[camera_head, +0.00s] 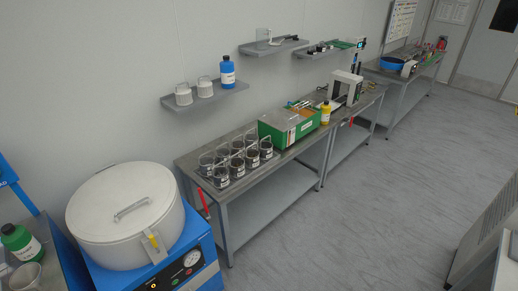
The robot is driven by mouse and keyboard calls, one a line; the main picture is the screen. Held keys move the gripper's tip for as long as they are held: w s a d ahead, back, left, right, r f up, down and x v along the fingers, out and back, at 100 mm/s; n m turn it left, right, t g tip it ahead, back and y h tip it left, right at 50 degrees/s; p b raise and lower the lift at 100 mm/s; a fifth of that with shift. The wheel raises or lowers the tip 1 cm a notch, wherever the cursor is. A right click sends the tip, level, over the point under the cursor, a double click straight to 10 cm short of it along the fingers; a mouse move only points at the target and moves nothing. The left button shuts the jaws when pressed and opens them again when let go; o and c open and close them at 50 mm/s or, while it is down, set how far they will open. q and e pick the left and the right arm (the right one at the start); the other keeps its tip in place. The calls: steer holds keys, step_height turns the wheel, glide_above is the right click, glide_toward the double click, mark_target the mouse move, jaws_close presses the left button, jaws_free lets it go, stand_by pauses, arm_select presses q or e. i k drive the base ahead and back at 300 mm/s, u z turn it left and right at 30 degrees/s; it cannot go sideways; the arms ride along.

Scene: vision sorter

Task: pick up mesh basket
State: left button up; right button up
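I cannot make out a mesh basket for certain. Neither of my grippers is in view.
A white lidded drum (112,190) on a blue machine (205,248) stands at the front left. Wall shelves (215,98) hang above the bench. The grey floor (390,190) is clear.

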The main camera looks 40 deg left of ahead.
mark_target(251, 156)
steer(key=u, duration=0.4)
steer(key=i, duration=1.45)
steer(key=u, duration=0.8)
